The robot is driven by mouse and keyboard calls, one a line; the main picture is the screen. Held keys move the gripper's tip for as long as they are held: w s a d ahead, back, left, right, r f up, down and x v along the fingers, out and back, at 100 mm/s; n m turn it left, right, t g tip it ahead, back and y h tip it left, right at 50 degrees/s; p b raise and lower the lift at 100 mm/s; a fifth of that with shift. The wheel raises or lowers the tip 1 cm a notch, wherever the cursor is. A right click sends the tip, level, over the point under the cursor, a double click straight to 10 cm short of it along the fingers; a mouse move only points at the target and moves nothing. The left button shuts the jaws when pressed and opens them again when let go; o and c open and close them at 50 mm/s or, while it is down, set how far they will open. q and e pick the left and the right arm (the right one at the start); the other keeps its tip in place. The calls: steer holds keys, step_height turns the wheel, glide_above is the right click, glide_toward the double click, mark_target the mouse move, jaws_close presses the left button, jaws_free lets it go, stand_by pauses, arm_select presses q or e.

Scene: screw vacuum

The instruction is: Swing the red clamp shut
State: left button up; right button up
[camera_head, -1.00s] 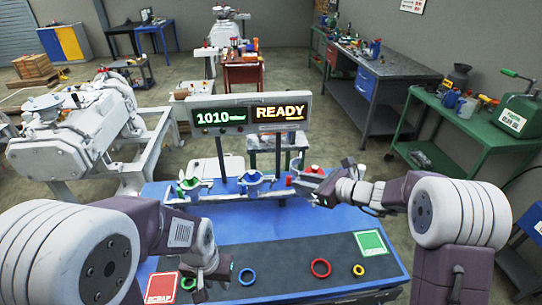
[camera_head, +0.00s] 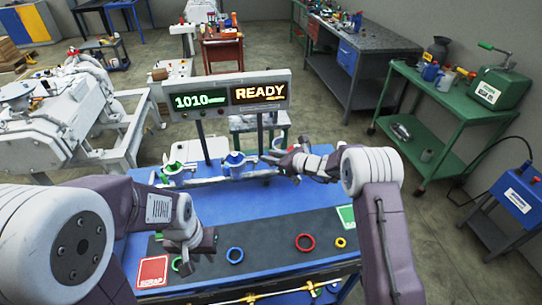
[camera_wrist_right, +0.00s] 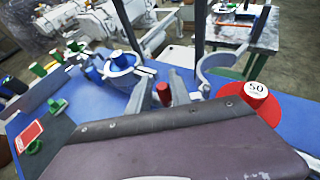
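In the right wrist view, a red cap marked 50 (camera_wrist_right: 255,92) sits on a red disc (camera_wrist_right: 272,112) at the right. A pale, open curved jaw (camera_wrist_right: 205,72) stands left of it. My right gripper (camera_wrist_right: 160,90) has its two grey fingers apart, with a small red knob (camera_wrist_right: 163,94) showing between them. I cannot tell whether they touch it. In the head view, my right gripper (camera_head: 279,160) is at the right end of the clamp row and hides the red clamp there. My left gripper (camera_head: 205,243) hangs low over the dark front strip; its finger opening is unclear.
A blue clamp (camera_head: 234,160) and a green clamp (camera_head: 173,168) stand left on the blue bench (camera_head: 220,205). The display (camera_head: 230,100) reads READY.

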steer(key=shift+w+f, duration=0.15)
jaws_close()
stand_by(1.3)
